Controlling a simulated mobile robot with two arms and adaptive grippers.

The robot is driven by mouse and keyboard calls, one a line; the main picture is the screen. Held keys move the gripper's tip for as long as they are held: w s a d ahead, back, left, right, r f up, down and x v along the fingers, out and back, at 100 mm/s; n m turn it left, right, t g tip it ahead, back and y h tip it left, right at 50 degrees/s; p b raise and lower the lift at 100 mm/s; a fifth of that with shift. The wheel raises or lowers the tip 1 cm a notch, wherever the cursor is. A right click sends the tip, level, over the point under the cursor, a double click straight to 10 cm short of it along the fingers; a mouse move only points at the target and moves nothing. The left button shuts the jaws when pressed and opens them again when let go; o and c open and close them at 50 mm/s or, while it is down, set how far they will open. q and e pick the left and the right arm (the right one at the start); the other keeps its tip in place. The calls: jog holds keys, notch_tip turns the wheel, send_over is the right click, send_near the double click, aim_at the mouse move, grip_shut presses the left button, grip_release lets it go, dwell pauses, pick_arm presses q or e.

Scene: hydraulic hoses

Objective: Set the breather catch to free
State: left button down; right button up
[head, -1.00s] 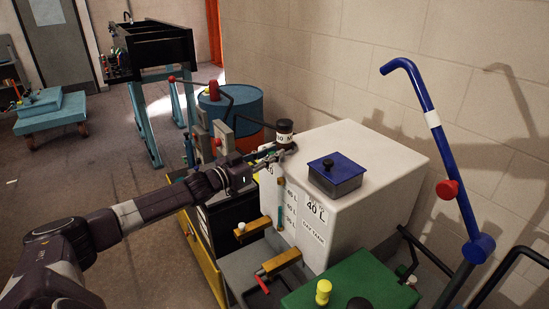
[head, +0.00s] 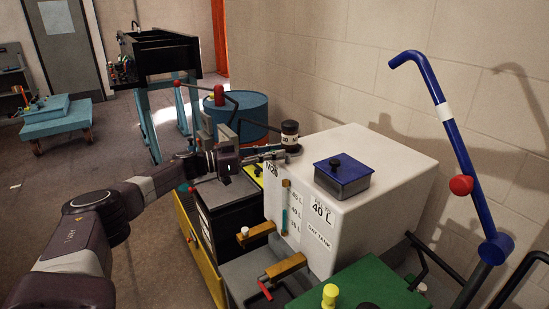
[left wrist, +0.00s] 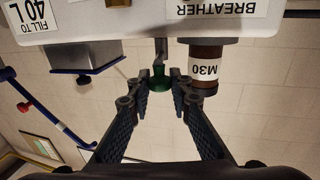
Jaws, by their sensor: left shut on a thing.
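The white day tank (head: 385,185) stands against the wall. The breather (head: 290,133), a dark cylinder with a white band, is at its far left top corner; in the left wrist view the breather (left wrist: 206,72) shows upside down with an M30 label. Beside it in that view, a small catch with a green knob (left wrist: 160,84) hangs on a thin grey stem. My left gripper (head: 277,157) reaches in from the left beside the breather. In the left wrist view its fingertips (left wrist: 162,79) are closed around the green knob, which they partly hide. My right gripper is not in view.
A blue lidded box (head: 342,178) sits on the tank top. A blue lever with a red knob (head: 461,186) stands at the right. A green cover (head: 365,290) is in front, and a blue drum (head: 245,112) is behind the arm.

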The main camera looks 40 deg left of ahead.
pick_arm(q)
jog(key=shift+w+a+r, duration=0.1)
jog(key=shift+a+r, duration=0.05)
jog(key=shift+r, duration=0.1)
dwell(0.4)
jog(key=c, duration=1.9)
grip_release()
jog(key=shift+c, duration=0.2)
jog(key=shift+o, duration=0.7)
jog(key=shift+f+b, duration=0.1)
jog(key=shift+b, duration=0.2)
jog(key=v, duration=1.2)
jog(key=shift+a, duration=0.15)
jog(key=shift+w, duration=0.1)
